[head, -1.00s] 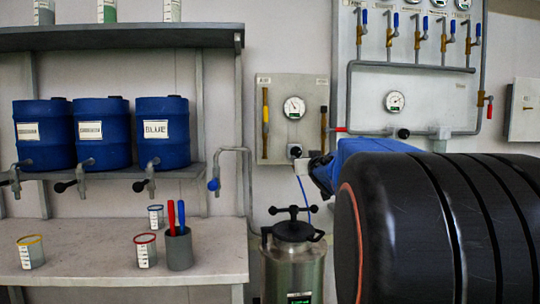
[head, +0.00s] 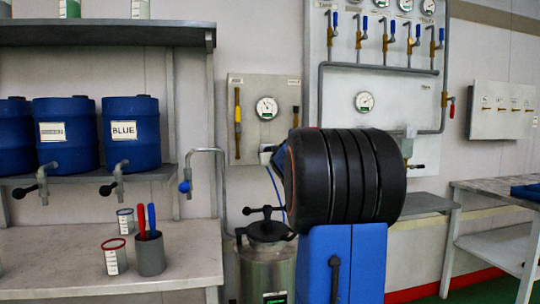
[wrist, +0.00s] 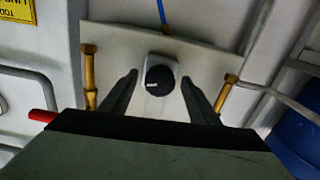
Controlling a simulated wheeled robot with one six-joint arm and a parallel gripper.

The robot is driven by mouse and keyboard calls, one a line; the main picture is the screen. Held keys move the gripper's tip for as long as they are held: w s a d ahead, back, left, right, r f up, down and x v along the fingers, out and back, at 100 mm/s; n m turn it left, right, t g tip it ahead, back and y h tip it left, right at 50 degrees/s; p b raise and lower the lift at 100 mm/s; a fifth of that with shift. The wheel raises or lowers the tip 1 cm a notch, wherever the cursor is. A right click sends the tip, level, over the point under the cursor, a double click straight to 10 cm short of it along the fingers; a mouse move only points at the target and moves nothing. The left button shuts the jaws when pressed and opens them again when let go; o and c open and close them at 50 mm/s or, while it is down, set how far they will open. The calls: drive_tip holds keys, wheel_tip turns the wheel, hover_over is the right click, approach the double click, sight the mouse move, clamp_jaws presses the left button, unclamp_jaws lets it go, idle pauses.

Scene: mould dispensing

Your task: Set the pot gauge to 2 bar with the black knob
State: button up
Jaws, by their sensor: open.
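The black knob (wrist: 158,80) with a white mark sits on a pale square plate in the wrist view. My open gripper (wrist: 159,75) has one dark finger on each side of the knob, with a visible gap on both sides. Whether the fingertips are level with it in depth I cannot tell. In the head view, the white-faced gauge (head: 266,108) is on a small wall panel (head: 240,150). Its needle is too small to read surely. My arm covers the knob area there. The steel pot (head: 266,275) with a black lid handle stands below.
A blue hose (wrist: 162,14) leads from the knob plate. Brass fittings (wrist: 90,75) flank the knob. A larger panel (head: 400,85) with gauges and valves is at right. Blue drums (head: 128,145) and a workbench (head: 190,260) with cups stand at left.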

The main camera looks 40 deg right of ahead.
drive_tip(key=shift+w+d, duration=0.2)
drive_tip(key=shift+w, duration=0.1)
drive_tip(key=shift+c, duration=0.2)
drive_tip(key=c, duration=1)
drive_tip(key=shift+n, duration=0.3)
drive_tip(key=n, duration=0.4)
